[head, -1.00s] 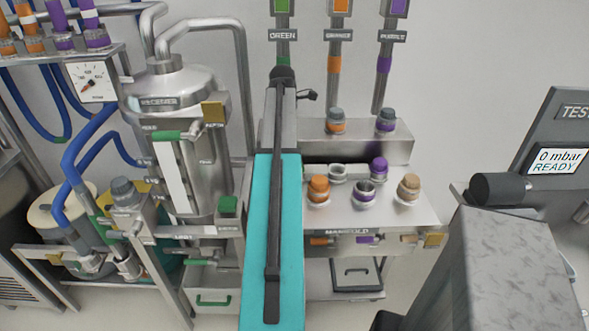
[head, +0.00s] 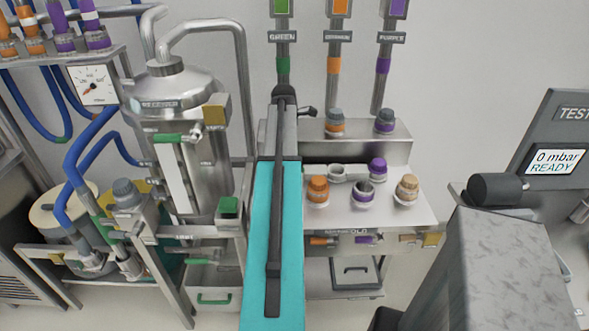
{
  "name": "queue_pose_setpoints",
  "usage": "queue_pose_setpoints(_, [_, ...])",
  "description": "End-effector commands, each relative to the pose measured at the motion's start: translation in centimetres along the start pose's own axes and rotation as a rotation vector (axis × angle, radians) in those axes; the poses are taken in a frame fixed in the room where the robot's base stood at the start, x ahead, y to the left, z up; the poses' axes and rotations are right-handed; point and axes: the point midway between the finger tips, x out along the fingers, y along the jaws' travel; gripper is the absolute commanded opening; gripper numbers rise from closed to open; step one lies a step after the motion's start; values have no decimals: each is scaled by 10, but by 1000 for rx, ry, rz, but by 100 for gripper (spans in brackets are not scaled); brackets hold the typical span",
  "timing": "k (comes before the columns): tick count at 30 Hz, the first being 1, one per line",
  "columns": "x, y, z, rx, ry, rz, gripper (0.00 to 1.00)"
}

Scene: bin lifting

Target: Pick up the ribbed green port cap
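No cap that I can clearly make out as ribbed and green shows in the head view. The caps on the steel manifold shelf (head: 420,212) are other colours: an orange one (head: 317,188), a purple one (head: 378,168) and a tan one (head: 407,186). My gripper's fingers do not show. A long dark bar over a teal strip (head: 262,250), probably my arm, runs up the middle and may hide things behind it.
The steel receiver vessel (head: 180,105) with blue hoses stands at left. A purple-ringed open port (head: 363,192) is on the shelf. A raised steel block (head: 360,150) behind carries two grey-topped fittings. A test station with a screen (head: 557,162) stands at right.

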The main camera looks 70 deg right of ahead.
Motion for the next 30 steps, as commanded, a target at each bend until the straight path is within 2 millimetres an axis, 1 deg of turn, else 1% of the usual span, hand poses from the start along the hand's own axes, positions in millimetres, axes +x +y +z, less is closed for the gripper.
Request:
queue_pose_setpoints(11, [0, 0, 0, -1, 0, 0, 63])
queue_pose_setpoints(14, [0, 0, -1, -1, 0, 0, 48])
queue_pose_setpoints(18, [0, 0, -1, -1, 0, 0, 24])
queue_pose_setpoints(21, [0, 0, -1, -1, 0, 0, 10])
queue_pose_setpoints(30, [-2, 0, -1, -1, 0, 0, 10])
